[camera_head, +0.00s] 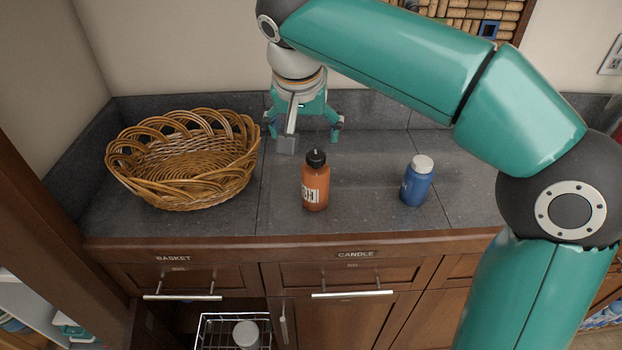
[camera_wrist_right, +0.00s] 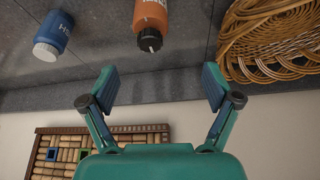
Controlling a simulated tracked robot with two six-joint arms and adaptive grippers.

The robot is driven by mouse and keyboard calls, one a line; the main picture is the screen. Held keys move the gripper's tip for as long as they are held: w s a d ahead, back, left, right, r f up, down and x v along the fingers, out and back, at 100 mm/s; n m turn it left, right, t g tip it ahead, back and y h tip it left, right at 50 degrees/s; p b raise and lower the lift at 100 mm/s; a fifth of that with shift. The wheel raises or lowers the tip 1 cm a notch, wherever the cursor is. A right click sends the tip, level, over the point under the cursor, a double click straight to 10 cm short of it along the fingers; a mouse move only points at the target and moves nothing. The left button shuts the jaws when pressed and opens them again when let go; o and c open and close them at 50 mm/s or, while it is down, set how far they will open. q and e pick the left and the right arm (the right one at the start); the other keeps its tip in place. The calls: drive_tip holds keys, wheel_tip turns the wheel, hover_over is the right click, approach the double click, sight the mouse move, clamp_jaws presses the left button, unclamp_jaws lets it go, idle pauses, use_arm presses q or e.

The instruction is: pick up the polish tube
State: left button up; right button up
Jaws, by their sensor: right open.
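I cannot pick out a polish tube for sure. An orange bottle (camera_head: 315,188) with a black cap and a white label stands upright on the grey counter (camera_head: 235,215). A blue bottle (camera_head: 415,187) with a white cap stands to its right. My right gripper (camera_head: 308,137) points down behind the orange bottle, near the back wall, open and empty. In the right wrist view its fingers (camera_wrist_right: 160,82) are spread wide. The orange bottle (camera_wrist_right: 150,18) lies beyond them at the top, and the blue bottle (camera_wrist_right: 53,35) is at the upper left. My left gripper is out of view.
A wicker basket (camera_head: 185,165) stands on the left of the counter. Drawers and an open section with a wire rack (camera_head: 205,335) holding a white-lidded item (camera_head: 246,334) are below. A cork-filled frame (camera_head: 475,15) is on the back wall. The counter's front middle is free.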

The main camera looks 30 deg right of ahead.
sight(312, 157)
drive_tip(key=x, duration=1)
drive_tip(key=shift+s+d+f+b, duration=0.25)
drive_tip(key=shift+s+d+b, duration=0.05)
drive_tip(key=shift+d, duration=0.1)
drive_tip(key=x, duration=0.4)
drive_tip(key=shift+s+d+f, duration=0.1)
drive_tip(key=shift+s+f, duration=0.1)
drive_tip(key=shift+s, duration=0.2)
drive_tip(key=shift+w+d+f, duration=0.1)
drive_tip(key=shift+w+f, duration=0.1)
drive_tip(key=shift+f, duration=0.25)
drive_tip(key=c, duration=1.3)
drive_tip(key=shift+r, duration=0.15)
